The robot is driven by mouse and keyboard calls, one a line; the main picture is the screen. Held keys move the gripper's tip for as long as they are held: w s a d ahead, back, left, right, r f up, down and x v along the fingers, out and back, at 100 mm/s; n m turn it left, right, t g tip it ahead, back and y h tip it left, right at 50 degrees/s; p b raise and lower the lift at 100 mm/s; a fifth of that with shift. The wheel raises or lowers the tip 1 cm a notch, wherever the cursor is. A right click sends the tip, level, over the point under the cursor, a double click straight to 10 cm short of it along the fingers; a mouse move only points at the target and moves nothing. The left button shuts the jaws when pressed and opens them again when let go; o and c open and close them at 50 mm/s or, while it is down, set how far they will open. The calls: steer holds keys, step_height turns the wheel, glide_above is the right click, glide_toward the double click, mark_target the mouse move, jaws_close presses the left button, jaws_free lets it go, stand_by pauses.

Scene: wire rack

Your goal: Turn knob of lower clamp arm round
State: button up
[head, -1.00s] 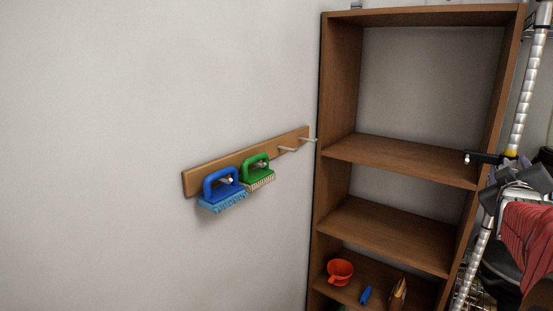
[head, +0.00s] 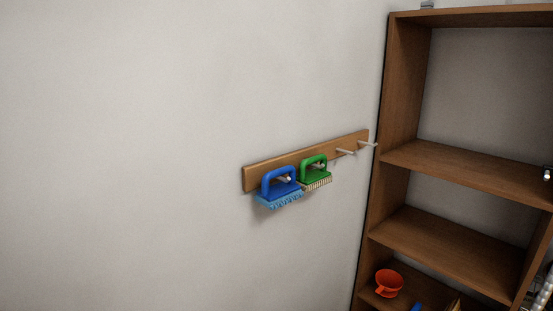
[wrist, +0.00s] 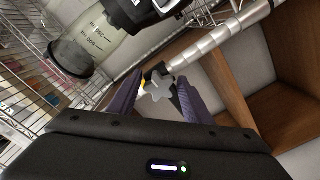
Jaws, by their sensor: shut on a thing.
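In the wrist view, a grey star-shaped knob (wrist: 157,89) sits between the two purple fingers of my gripper (wrist: 160,84). My gripper is shut on the knob. A short black clamp arm (wrist: 158,71) shows just behind the knob, beside a shiny metal pole (wrist: 217,37). Its far end is partly hidden by the knob and fingers. In the head view, only a small dark and silver piece (head: 547,174) shows at the right edge; I cannot tell if it is this clamp. My gripper is not in the head view.
A wooden shelf unit (head: 398,100) stands at the right, with a red cup-like item (head: 388,283) low on it. A blue brush (head: 279,188) and a green brush (head: 315,173) hang on a wall rail. A clear container (wrist: 88,45) and wire racking (wrist: 25,110) are near my gripper.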

steer(key=shift+w+a+r, duration=0.15)
steer(key=shift+a+r, duration=0.05)
steer(key=shift+r, duration=0.8)
stand_by(0.5)
steer(key=o, duration=1.2)
steer(key=shift+f, duration=0.1)
steer(key=v, duration=0.5)
steer(key=shift+d+f, duration=0.1)
